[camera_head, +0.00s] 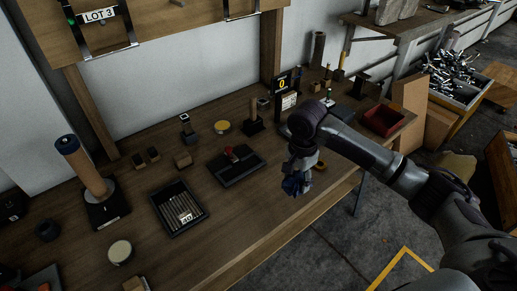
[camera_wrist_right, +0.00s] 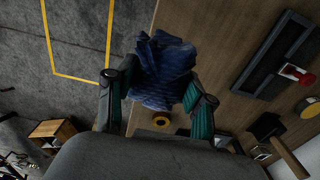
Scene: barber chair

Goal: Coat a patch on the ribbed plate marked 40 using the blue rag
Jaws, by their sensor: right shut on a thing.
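The ribbed plate marked 40 (camera_head: 178,205) lies in a dark frame on the wooden bench, left of centre in the head view. The blue rag (camera_head: 296,183) hangs crumpled from my right gripper (camera_head: 302,165) near the bench's front edge, to the right of the plate and apart from it. In the right wrist view the rag (camera_wrist_right: 162,72) sits between the two fingers of the right gripper (camera_wrist_right: 160,92), which is shut on it. My left gripper is not in view.
A dark tray with a red-handled tool (camera_head: 236,165) lies between plate and rag. A roll on a stand (camera_head: 85,170) rises left of the plate. A round pale tin (camera_head: 120,252) sits near the front. A red bin (camera_head: 383,121) stands at the right end.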

